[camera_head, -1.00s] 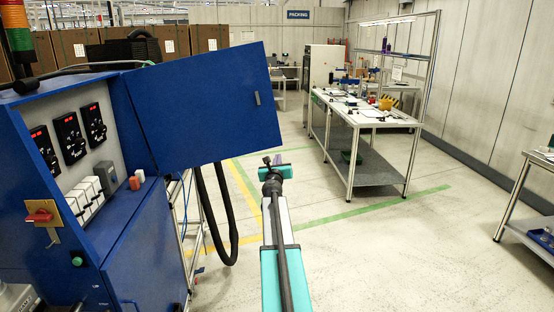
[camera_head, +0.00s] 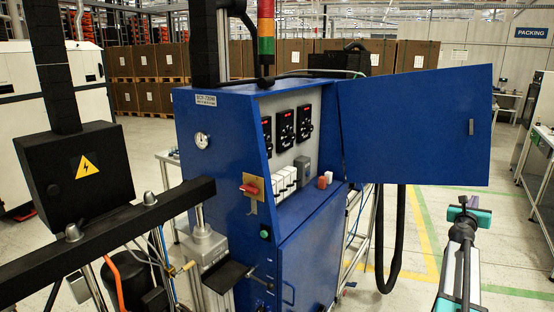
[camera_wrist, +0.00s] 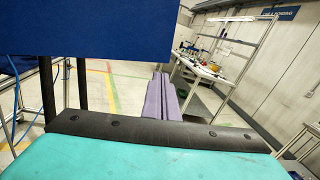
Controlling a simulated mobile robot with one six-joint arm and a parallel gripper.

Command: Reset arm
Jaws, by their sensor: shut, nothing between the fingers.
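My gripper (camera_head: 468,204) is at the right side of the head view, at the end of my raised arm, in front of the floor. In the wrist view its two purple fingers (camera_wrist: 161,97) lie side by side, shut with nothing between them. The blue control cabinet (camera_head: 222,170) stands left of my gripper. Its blue door (camera_head: 415,130) is swung open to the right, above and behind my gripper in the head view. The door also fills the top left of the wrist view (camera_wrist: 90,28). The gripper appears apart from the door.
The cabinet carries a red rotary switch (camera_head: 250,189) and several dark meters. A black hose (camera_head: 398,250) hangs below the door. A black box with a warning sign (camera_head: 75,175) stands at left. A workbench (camera_wrist: 205,66) stands beyond the fingers. Floor around my arm looks clear.

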